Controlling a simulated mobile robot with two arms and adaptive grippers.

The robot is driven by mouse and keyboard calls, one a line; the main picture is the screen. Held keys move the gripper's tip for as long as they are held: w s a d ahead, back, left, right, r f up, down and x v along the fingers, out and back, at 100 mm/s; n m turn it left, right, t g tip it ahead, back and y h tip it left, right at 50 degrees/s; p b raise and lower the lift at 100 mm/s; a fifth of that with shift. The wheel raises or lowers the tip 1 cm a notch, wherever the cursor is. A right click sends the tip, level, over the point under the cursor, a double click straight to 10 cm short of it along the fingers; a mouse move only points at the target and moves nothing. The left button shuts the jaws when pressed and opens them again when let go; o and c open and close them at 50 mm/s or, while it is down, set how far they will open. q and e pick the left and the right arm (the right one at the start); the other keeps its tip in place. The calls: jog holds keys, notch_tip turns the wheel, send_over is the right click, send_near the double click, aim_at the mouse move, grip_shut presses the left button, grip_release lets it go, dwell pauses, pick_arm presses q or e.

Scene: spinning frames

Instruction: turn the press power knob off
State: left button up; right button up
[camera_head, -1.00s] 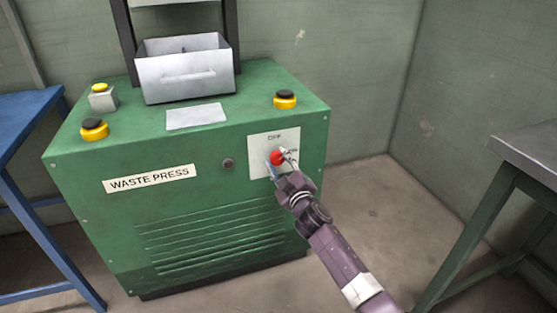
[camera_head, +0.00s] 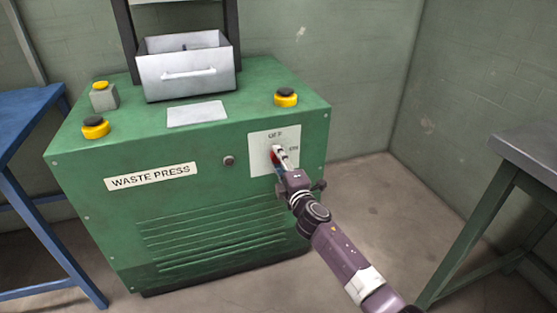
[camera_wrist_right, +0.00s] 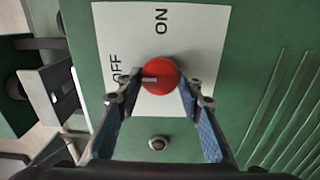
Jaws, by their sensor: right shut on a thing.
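The red power knob (camera_head: 274,156) is on a white plate (camera_head: 258,148) at the right of the green waste press's front. In the wrist view the knob (camera_wrist_right: 165,72) shows a short pale mark pointing left, toward the word OFF; ON is printed above it. My right gripper (camera_head: 280,158) is at the knob and partly hides it in the head view. In the wrist view its two fingers (camera_wrist_right: 158,90) are on either side of the knob, shut on it. My left gripper is not in view.
The press (camera_head: 215,215) has yellow-and-black buttons on top and a grey metal drawer (camera_head: 187,70). A blue table (camera_head: 25,110) stands at the left, a grey-topped table (camera_head: 530,155) at the right. The floor between press and right table is clear.

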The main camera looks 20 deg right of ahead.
jog(key=shift+f+n, duration=0.1)
jog(key=shift+n, duration=0.2)
jog(key=o, duration=1.1)
jog(key=s, duration=1.2)
jog(key=shift+d, duration=0.2)
